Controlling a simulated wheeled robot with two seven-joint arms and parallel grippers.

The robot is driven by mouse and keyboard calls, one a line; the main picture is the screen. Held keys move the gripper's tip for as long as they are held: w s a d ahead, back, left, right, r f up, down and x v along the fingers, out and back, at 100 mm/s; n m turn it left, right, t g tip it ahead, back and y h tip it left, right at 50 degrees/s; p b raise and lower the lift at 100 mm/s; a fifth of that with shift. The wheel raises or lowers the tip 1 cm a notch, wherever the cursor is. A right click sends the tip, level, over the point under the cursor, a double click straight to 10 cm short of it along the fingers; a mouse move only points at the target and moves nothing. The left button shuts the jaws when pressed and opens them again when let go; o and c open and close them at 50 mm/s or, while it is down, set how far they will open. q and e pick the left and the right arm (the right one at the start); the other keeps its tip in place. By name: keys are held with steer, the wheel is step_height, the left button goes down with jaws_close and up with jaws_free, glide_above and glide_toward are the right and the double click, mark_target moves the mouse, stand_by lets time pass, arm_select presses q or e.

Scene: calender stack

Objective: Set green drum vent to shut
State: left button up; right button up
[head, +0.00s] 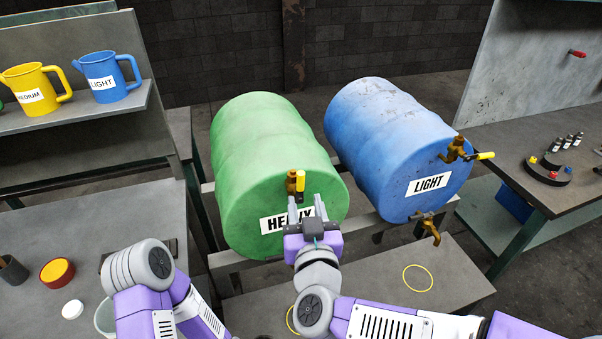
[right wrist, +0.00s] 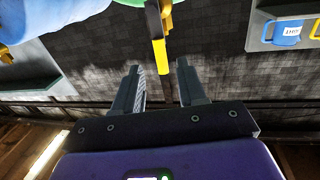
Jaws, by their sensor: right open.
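The green drum (head: 255,140) lies on its side on a rack, its HEAVY label (head: 272,224) partly hidden by my right gripper. My right gripper (head: 306,204) is open and empty in front of the face, just below the vent. In the right wrist view, the yellow handle (right wrist: 160,57) shows just beyond the gap between the open fingertips (right wrist: 158,75). I see no contact. My left gripper is not in view; only the left arm shows at lower left.
A blue drum (head: 385,140) labelled LIGHT lies to the right, with an upper vent (head: 456,150) and a lower brass tap (head: 428,225). A bench (head: 450,270) with yellow rings stands in front. Jugs stand on the left shelf (head: 85,112); a side table (head: 540,130) is at right.

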mark_target(301, 181)
steer(key=w, duration=0.2)
steer(key=w+r, duration=0.1)
steer(key=w, duration=0.1)
steer(key=w+a+b, duration=0.1)
steer(key=w, duration=0.2)
steer(key=shift+r, duration=0.15)
jaws_close()
